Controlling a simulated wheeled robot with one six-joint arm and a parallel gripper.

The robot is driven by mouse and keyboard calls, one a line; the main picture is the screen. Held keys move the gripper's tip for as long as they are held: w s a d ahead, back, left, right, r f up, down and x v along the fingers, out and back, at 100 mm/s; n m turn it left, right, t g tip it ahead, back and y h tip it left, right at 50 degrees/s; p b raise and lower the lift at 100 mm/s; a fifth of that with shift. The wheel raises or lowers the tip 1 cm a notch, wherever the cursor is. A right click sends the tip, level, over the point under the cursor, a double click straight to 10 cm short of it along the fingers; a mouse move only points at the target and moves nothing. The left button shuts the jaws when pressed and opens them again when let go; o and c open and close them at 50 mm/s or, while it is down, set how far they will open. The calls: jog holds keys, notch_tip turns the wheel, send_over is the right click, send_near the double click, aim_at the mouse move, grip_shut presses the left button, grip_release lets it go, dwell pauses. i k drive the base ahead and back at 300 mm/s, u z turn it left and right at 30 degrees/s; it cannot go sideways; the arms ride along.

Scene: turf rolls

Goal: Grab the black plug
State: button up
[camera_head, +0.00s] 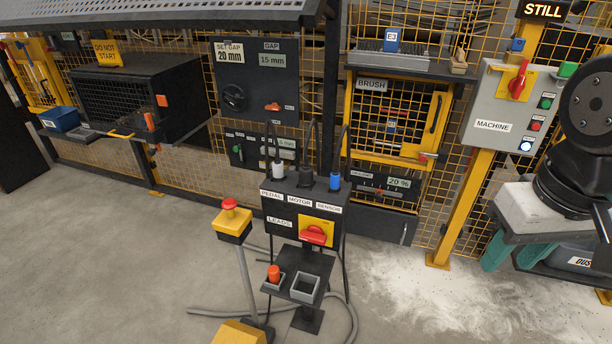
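The black plug (306,177) stands in the top of the dark leads box (284,213), behind the MOTOR label. Its black cable rises from its top. A pale grey plug (278,170) stands to its left behind the PEDAL label. A blue plug (335,181) stands to its right behind the SENSOR label. The three plugs look upright and apart from each other. A red switch handle (313,235) on a yellow plate is on the box front. My gripper is not in view.
Below the box, a small shelf holds an empty grey square holder (305,286) and an orange-red item (274,273). A yellow emergency-stop post (231,222) stands to the left. Cables lie on the floor. The brush cabinet (398,120) is behind right. Open floor (110,260) lies left.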

aim_at(306, 171)
jog(key=z, duration=2.8)
jog(key=k, duration=1.1)
jog(key=u, duration=1.65)
jog(key=i, duration=0.5)
jog(key=u, duration=0.05)
